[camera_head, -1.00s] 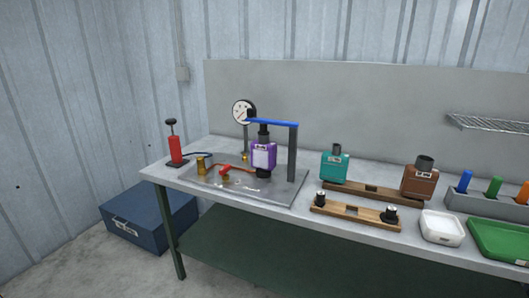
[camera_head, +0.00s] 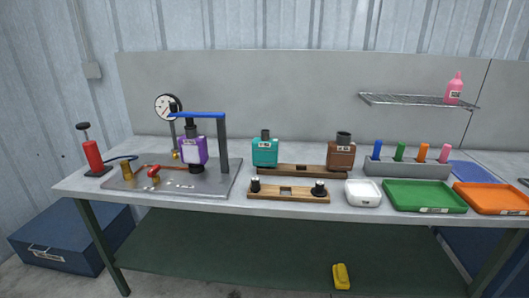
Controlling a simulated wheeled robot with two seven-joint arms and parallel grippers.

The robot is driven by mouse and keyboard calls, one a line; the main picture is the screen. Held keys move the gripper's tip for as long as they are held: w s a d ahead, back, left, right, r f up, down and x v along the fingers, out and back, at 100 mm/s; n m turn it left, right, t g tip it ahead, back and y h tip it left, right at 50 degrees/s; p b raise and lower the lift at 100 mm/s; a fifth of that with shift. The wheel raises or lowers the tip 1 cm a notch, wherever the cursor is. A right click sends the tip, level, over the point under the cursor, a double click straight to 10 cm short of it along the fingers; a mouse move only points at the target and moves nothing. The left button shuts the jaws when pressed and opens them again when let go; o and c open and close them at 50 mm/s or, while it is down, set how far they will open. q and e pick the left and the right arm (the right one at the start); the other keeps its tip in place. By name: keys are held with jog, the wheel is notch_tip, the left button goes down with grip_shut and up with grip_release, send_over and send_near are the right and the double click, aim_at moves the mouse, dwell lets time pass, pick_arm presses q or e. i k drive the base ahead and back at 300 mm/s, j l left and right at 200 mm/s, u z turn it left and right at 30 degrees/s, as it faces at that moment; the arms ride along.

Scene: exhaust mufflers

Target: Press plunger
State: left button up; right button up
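A red hand pump (camera_head: 93,155) stands upright at the left end of the workbench. Its black plunger handle (camera_head: 83,127) is raised above the red body on a short rod. A dark hose runs from the pump toward the metal test plate (camera_head: 205,184). On the plate, a purple muffler (camera_head: 192,150) sits under a blue clamp bar (camera_head: 197,114) on a grey post. A round dial gauge (camera_head: 168,106) stands behind it; its reading is too small to tell. A red-handled valve (camera_head: 153,173) and a brass fitting (camera_head: 126,170) are at the front left. Neither gripper is in view.
A teal muffler (camera_head: 265,151) and a brown one (camera_head: 341,156) stand on a wooden rack. A white dish (camera_head: 362,193), green tray (camera_head: 425,196) and orange tray (camera_head: 490,198) line the right. A blue chest (camera_head: 70,235) is on the floor at left. A yellow object (camera_head: 341,276) lies below.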

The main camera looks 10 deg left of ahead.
aim_at(82, 126)
jog(key=u, duration=1.45)
